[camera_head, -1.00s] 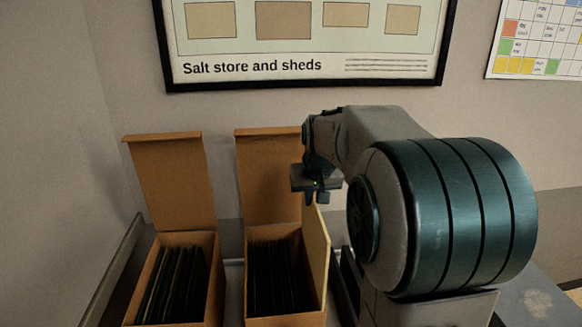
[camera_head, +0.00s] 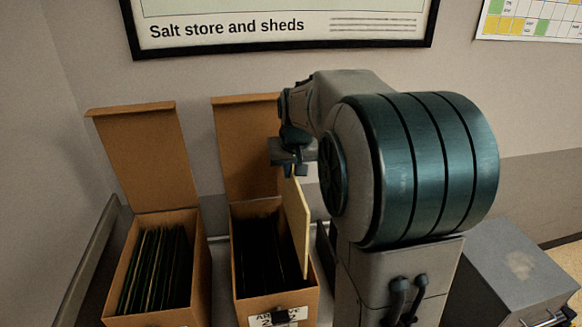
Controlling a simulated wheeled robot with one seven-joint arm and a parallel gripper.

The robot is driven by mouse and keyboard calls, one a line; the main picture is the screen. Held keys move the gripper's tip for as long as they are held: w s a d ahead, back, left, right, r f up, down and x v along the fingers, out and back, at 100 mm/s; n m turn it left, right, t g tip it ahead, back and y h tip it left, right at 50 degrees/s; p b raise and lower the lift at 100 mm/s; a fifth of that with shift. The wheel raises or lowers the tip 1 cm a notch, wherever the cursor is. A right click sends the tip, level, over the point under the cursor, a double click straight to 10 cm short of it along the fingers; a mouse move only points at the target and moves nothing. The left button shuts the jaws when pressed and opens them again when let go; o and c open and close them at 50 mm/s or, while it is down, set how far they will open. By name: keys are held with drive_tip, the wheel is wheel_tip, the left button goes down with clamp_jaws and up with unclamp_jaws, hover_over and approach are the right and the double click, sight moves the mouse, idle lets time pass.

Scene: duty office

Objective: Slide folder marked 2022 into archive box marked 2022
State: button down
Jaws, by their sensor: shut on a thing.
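My gripper (camera_head: 293,168) is shut on the top edge of a thin pale yellow folder (camera_head: 297,225). The folder hangs upright, seen nearly edge-on, at the right side of the right-hand archive box (camera_head: 275,304). Its lower part overlaps the box's right wall in the picture; I cannot tell whether it is inside the box. No mark on the folder is legible. The box's lid stands open at the back, and dark folders fill it. Its front label (camera_head: 279,318) reads partly "AR…", with digits partly covered by a dark piece and cut off.
A second open archive box (camera_head: 155,225) with several dark folders stands to the left, its lid up. A grey cabinet (camera_head: 515,268) is at the right. A framed poster (camera_head: 280,35) hangs on the wall behind.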

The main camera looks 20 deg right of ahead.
sight(291, 218)
wheel_tip(291, 218, down, 23)
drive_tip(key=b, duration=1.8)
idle(0.6)
drive_tip(key=shift+r, duration=0.1)
drive_tip(key=c, duration=1.5)
unclamp_jaws()
drive_tip(key=shift+a, duration=0.1)
drive_tip(key=shift+d+r+p, duration=0.2)
drive_tip(key=shift+r+p, duration=1.6)
drive_tip(key=shift+r, duration=0.5)
drive_tip(key=shift+a+r+p, duration=0.1)
drive_tip(key=shift+r+p, duration=0.75)
drive_tip(key=shift+r, duration=0.4)
